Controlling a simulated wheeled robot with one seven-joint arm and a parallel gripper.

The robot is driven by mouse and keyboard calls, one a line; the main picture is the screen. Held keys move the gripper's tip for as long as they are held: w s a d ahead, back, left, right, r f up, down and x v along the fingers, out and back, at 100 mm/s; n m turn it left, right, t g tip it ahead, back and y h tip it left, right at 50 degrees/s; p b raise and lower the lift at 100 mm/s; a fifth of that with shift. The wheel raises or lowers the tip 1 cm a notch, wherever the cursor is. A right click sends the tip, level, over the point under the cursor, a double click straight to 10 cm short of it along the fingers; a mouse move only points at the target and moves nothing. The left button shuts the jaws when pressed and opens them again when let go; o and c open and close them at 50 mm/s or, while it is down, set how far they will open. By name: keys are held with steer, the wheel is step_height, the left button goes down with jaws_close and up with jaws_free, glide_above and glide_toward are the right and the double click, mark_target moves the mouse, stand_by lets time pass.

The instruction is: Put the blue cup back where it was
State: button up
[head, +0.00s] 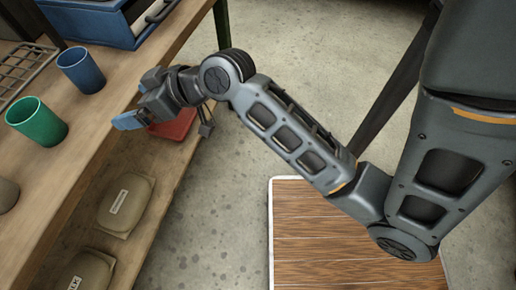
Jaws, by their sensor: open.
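The blue cup (81,70) stands upright on the wooden bench (140,72), between a wire rack and my gripper. My gripper (130,119) is at the bench's right edge, to the right of and nearer than the blue cup, and apart from it. Its jaws are open with nothing seen in them; a blue fingertip shows, and the other finger is hard to make out. A green cup (37,122) stands upright to the lower left of the blue cup.
A dark wire rack (22,70) and a blue box (105,22) are behind. A grey-brown cup (7,195) is cut off at left. Tan bags (126,204) lie on the lower shelf. A red object (174,125) is partly hidden behind my gripper. A wood-topped surface (330,235) is at the bottom.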

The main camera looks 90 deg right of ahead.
steer(key=s+a+f+h, duration=0.1)
steer(key=s+a+f, duration=0.3)
steer(key=s+a, duration=0.65)
steer(key=s+a+r+n+t+y, duration=0.1)
steer(key=s+r, duration=0.1)
steer(key=s, duration=0.4)
steer(key=s+a+r+n+y, duration=0.1)
steer(key=s+a+r+n, duration=0.1)
steer(key=s, duration=0.4)
steer(key=shift+s+a+r+t, duration=0.25)
steer(key=shift+s+r+t, duration=0.15)
steer(key=shift+r, duration=0.3)
steer(key=shift+r, duration=0.1)
